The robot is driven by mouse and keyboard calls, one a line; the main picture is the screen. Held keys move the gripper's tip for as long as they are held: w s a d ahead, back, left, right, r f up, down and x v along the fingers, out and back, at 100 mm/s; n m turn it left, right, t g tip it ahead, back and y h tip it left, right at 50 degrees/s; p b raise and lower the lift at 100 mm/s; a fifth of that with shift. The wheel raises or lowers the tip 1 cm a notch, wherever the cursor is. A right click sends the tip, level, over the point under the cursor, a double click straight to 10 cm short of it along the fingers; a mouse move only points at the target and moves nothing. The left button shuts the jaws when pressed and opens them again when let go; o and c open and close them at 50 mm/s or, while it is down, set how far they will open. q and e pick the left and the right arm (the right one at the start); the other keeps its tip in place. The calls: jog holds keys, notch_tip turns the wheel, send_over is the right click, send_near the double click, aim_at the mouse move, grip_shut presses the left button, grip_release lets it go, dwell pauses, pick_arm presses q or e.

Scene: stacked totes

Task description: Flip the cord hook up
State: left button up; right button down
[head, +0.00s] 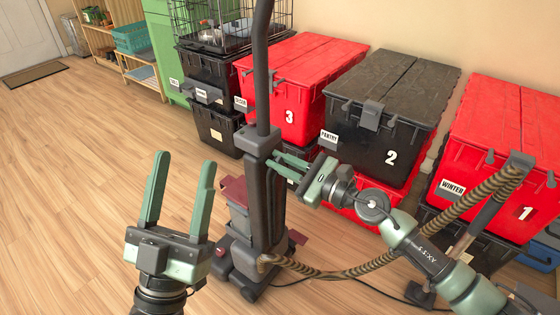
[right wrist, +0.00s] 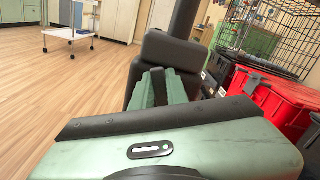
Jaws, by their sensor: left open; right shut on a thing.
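An upright vacuum cleaner (head: 266,205) stands on the floor in the middle of the head view, with a dark handle tube (head: 262,65) rising from a grey collar (head: 263,140). The collar shows as a dark block in the right wrist view (right wrist: 170,50). My right gripper (head: 281,164) reaches in from the right, its fingertips at the cleaner just below the collar. Its fingers (right wrist: 166,88) are close together, shut on a small dark part there, which seems to be the cord hook; the fingers mostly hide it. My left gripper (head: 180,190) is open and empty, left of the cleaner.
Behind stand stacked totes: red tote 3 (head: 290,100), black tote 2 (head: 385,125) and red tote 1 (head: 510,150). A wire cage (head: 225,22) tops black totes at the back. A striped hose (head: 350,274) loops right from the cleaner. The floor at left is clear.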

jog(key=m, duration=0.1)
jog(key=m+p, duration=0.1)
jog(key=m, duration=0.1)
jog(key=m+p, duration=0.1)
jog(key=shift+w+d+r, duration=0.2)
jog(key=shift+w+d, duration=0.1)
jog(key=shift+w, duration=0.1)
pick_arm(q)
jog(key=w+f+g+y, duration=0.2)
jog(key=w+f+g, duration=0.3)
jog(key=f, duration=0.4)
jog(key=shift+w+f+g+y, duration=0.15)
jog(key=shift+f+g+y, duration=0.2)
jog(key=shift+g, duration=0.45)
pick_arm(e)
jog(key=shift+m, duration=0.6)
jog(key=c, duration=1.4)
grip_release()
jog(key=shift+d, duration=0.1)
pick_arm(q)
jog(key=shift+f, duration=0.25)
pick_arm(e)
jog(key=v, duration=0.7)
jog(key=shift+s+d, duration=0.2)
jog(key=shift+d, duration=0.1)
